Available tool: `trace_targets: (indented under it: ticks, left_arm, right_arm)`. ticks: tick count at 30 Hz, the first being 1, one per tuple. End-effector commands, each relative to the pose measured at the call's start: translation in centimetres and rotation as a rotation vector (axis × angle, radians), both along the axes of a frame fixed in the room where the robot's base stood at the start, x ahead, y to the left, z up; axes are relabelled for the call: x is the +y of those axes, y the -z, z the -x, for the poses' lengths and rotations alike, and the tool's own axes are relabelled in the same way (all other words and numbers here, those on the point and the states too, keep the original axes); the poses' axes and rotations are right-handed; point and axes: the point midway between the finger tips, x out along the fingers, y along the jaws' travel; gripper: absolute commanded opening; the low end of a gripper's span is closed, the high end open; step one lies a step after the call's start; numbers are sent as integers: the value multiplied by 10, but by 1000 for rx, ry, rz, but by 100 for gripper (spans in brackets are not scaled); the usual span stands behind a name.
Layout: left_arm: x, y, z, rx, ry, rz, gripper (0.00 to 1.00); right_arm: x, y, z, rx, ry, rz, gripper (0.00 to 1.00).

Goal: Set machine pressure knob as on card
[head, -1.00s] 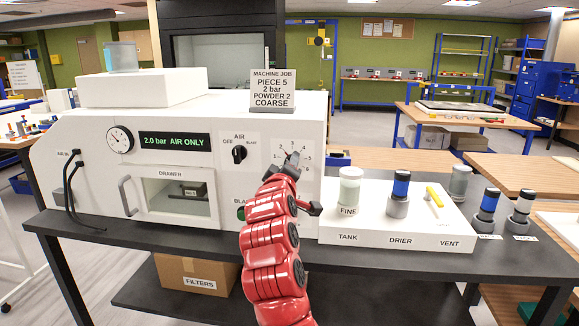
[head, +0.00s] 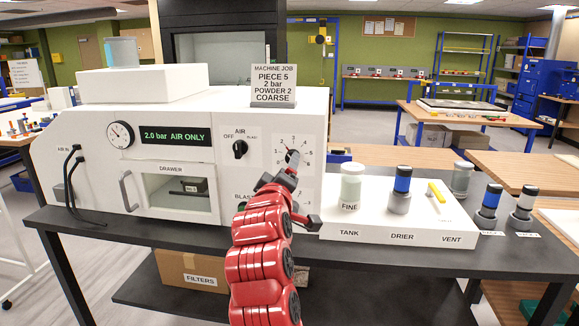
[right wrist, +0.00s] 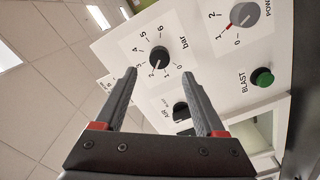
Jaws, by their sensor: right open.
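The white machine has a black pressure knob (head: 291,156) on a dial marked bar, also in the right wrist view (right wrist: 160,57). Its white pointer appears to be at 2. The display (head: 176,137) reads "2.0 bar AIR ONLY". The job card (head: 273,84) on top of the machine reads "PIECE 5, 2 bar, POWDER 2, COARSE". My right gripper (right wrist: 161,72) is open and empty, its two fingers apart. It points at the panel, just in front of and below the pressure knob, without holding it. My left gripper is not in view.
Below the pressure dial, the powder knob (right wrist: 244,15) has a red pointer near 1, beside a green blast button (right wrist: 262,78). The air selector (head: 240,149) is left of the dial. A white stand (head: 400,238) with jars is at right.

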Motion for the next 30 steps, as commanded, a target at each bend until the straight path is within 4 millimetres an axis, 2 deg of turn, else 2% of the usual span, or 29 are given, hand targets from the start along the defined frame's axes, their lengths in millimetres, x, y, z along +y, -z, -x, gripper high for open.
trace_targets:
  ticks: [6,12,18,30]
  left_arm:
    - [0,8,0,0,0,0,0]
    - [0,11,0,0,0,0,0]
    - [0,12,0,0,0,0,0]
    - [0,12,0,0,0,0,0]
  right_arm:
    - [9,1,56,-4,-2,1,72]
    - [13,1,90,-1,-1,0,72]
    - [14,0,102,1,2,1,72]
    - [14,0,102,2,1,1,72]
